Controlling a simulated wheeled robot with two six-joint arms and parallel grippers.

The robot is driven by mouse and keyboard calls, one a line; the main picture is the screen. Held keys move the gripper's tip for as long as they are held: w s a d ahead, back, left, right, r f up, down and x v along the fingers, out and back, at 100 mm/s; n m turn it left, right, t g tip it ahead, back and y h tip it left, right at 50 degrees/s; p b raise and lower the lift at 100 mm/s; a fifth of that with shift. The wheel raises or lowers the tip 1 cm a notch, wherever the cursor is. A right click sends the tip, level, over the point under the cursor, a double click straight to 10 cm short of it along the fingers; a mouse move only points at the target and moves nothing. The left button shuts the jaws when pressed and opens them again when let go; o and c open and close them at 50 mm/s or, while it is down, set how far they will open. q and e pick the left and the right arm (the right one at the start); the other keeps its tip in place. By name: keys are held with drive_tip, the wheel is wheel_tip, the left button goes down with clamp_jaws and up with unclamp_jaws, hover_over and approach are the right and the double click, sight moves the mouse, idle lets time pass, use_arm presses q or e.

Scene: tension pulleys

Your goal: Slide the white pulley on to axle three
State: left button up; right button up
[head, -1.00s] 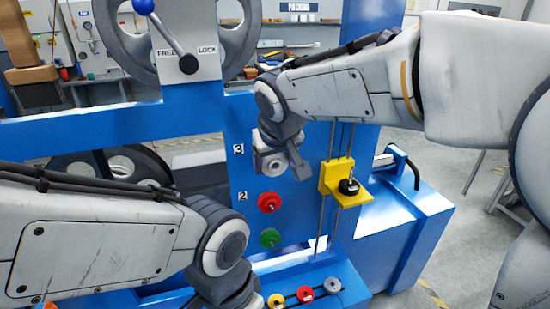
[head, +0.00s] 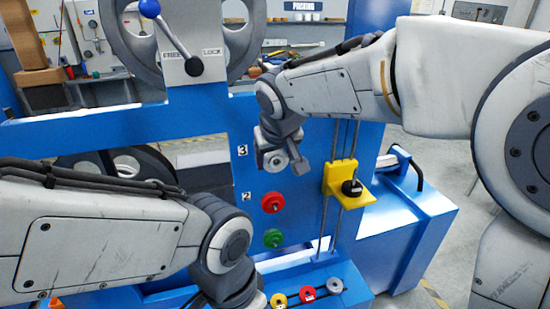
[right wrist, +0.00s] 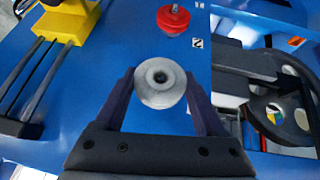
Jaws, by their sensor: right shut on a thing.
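The white pulley (right wrist: 160,83), a pale grey-white disc with a centre hole, sits between the two fingers of my right gripper (right wrist: 160,100) in the right wrist view. In the head view the same pulley (head: 275,160) is at the gripper, in front of the blue panel, right of the label 3 (head: 242,150). Axle three itself is hidden behind the pulley and gripper, so I cannot tell whether the pulley touches it. My left gripper (head: 250,300) is only partly seen at the bottom edge; its fingers are unclear.
A red pulley (head: 273,202) is by label 2, with a green pulley (head: 273,238) below. A yellow bracket (head: 345,185) with a black knob stands on rods at right. Yellow, red and grey pulleys (head: 335,285) sit on the blue ledge. A lever (head: 172,30) is above.

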drive_tip(key=shift+w+a, duration=0.1)
drive_tip(key=shift+w, duration=0.1)
idle(0.4)
drive_tip(key=shift+w+a+p, duration=0.2)
drive_tip(key=shift+w+p, duration=0.2)
drive_tip(key=shift+w, duration=0.3)
drive_tip(key=shift+w+r, duration=0.1)
drive_tip(key=o, duration=1.6)
drive_tip(key=shift+w+a, duration=0.1)
drive_tip(key=shift+c, duration=0.2)
